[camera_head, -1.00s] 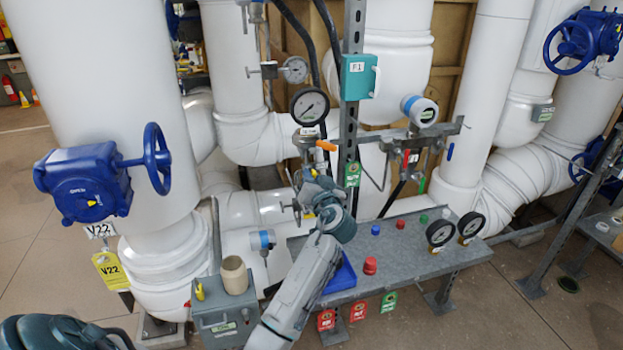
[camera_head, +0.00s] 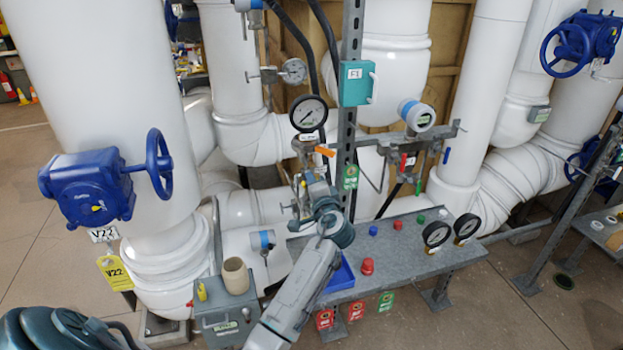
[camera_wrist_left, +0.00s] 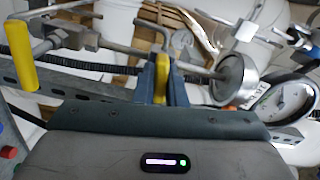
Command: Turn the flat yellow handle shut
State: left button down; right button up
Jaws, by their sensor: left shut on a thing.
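The flat yellow handle (camera_wrist_left: 161,76) shows edge-on between the two fingers of my left gripper (camera_wrist_left: 163,82) in the left wrist view. The gripper is shut on it. In the head view my left gripper (camera_head: 312,184) is at the valve piping just left of the grey upright post. My own wrist hides most of the handle there, and its exact angle is hard to tell. My right gripper is in neither view.
An orange handle (camera_head: 325,151) and a large gauge (camera_head: 309,113) sit just above my gripper. A grey bench (camera_head: 400,257) stands to the right, with a blue tray (camera_head: 340,276) and red knob (camera_head: 367,266). Another yellow grip (camera_wrist_left: 21,55) shows left in the wrist view.

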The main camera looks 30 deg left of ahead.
pick_arm(q)
jog(key=shift+m+p, duration=0.5)
jog(key=shift+m, duration=0.6)
jog(key=shift+f, duration=0.1)
jog(key=c, duration=1.5)
grip_release()
jog(key=shift+d, duration=0.1)
